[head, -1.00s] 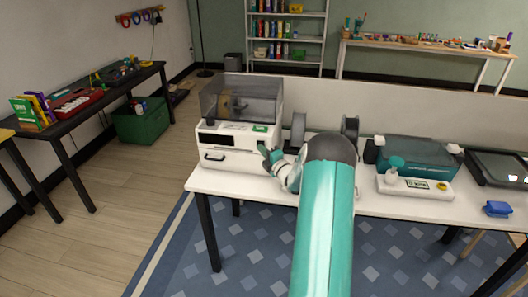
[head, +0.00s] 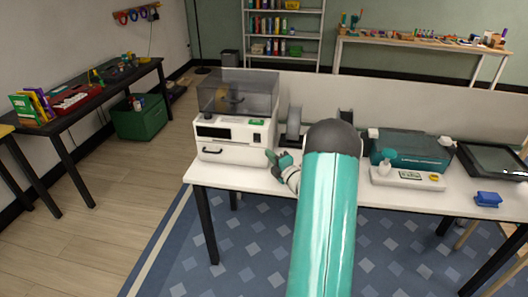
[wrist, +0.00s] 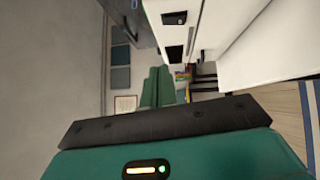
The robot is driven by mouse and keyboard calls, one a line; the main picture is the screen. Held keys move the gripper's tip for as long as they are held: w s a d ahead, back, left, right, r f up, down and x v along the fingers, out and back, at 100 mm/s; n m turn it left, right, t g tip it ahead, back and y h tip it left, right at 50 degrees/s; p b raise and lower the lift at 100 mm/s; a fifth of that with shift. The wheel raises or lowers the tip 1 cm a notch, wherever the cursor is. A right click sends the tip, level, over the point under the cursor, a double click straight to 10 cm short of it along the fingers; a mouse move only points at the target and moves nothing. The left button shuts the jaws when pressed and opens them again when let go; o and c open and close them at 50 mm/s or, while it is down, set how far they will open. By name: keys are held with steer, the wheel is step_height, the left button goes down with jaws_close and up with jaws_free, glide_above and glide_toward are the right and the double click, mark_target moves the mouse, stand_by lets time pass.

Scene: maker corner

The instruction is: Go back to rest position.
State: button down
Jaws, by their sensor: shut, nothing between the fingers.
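My teal arm reaches up from the bottom and hides part of the table.
Right of my arm stand a teal-lidded machine (head: 410,150), a blue block (head: 487,199) and a dark flat device (head: 495,162). A black side table (head: 95,100) and green bin (head: 138,122) are left. Wooden floor between is clear.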

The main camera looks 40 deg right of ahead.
steer(key=shift+s, duration=0.65)
steer(key=shift+r, duration=0.1)
steer(key=w+a+r+m+g+h, duration=0.2)
steer(key=w+a+r+m+g, duration=0.25)
steer(key=a+r, duration=0.6)
steer(key=s+a+r+m+g, duration=0.2)
steer(key=s+a+r+m, duration=0.2)
steer(key=a+r+m, duration=0.45)
steer(key=s+a+f+m+g+y, duration=0.2)
steer(key=s+a+m+g+y, duration=0.2)
steer(key=s+a, duration=2)
steer(key=s+g, duration=0.2)
steer(key=shift+m+g, duration=0.3)
steer(key=shift+g, duration=0.05)
